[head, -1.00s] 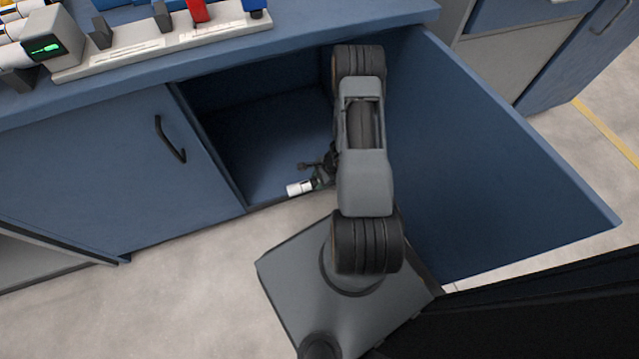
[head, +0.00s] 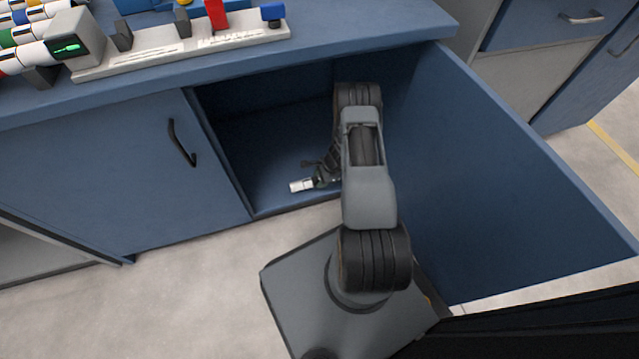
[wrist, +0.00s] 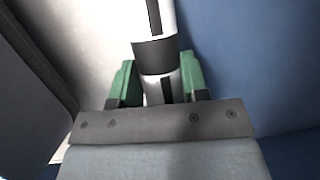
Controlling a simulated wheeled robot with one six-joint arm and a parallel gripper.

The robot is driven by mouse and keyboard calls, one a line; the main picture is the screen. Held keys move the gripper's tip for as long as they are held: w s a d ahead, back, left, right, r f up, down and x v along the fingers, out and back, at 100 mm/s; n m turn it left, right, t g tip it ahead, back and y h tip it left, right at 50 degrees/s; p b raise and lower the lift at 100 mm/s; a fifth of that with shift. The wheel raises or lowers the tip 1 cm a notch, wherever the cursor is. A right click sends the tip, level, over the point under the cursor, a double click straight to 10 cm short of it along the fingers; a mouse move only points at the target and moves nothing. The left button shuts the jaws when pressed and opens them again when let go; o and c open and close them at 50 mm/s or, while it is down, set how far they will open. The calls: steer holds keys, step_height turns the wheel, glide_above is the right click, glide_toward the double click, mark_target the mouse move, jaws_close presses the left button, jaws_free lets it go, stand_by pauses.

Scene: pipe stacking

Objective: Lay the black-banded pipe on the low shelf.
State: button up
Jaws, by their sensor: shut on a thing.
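The black-banded pipe is white with a black band and shows in the wrist view (wrist: 154,57), held between the green fingers of my gripper (wrist: 160,84). In the head view the white end of the pipe (head: 301,185) sticks out to the left of my gripper (head: 321,176), at the front opening of the blue cabinet. The rest of the pipe is hidden by my arm. The low shelf (head: 268,150) is the blue cabinet floor inside the open compartment. I cannot tell whether the pipe touches it.
The open cabinet door (head: 490,180) stands at the right, close to my arm. A closed door with a black handle (head: 182,143) is at the left. On the counter above stand a white rack (head: 185,48) and several banded pipes (head: 22,40) at the far left.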

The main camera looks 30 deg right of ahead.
mark_target(319, 180)
steer(key=shift+w+d+f+b, duration=0.15)
steer(key=shift+w+f+b, duration=0.55)
steer(key=shift+f+b, duration=0.3)
steer(key=shift+w+d+f+b, duration=0.1)
steer(key=shift+w+f+b, duration=0.6)
steer(key=shift+f+b, duration=0.3)
steer(key=shift+f, duration=0.6)
steer(key=o, duration=1)
steer(key=shift+o, duration=0.2)
steer(key=p+v, duration=0.5)
steer(key=v, duration=0.9)
steer(key=shift+p, duration=0.4)
steer(key=shift+f, duration=0.1)
